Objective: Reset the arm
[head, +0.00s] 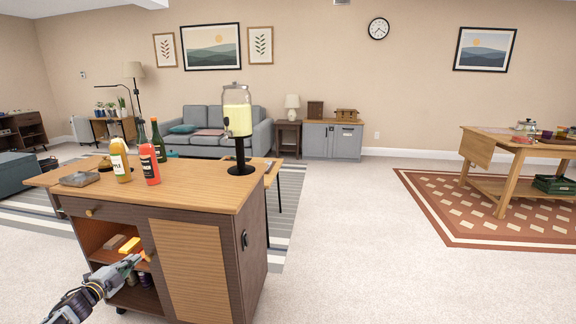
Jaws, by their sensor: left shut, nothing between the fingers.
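My left gripper (136,260) comes in from the lower left. It is shut and empty, in front of the open shelf side of the wooden bar cabinet (205,199). Its tip overlaps the cabinet's front near the shelf; I cannot tell whether it touches. My right gripper is not in view.
Several bottles, including a red one (149,165) and a yellow one (121,163), and a drink dispenser (238,110) stand on the cabinet top. A yellow item (130,245) lies on its shelf. Open carpet (350,240) lies to the right, before a wooden table (510,147).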

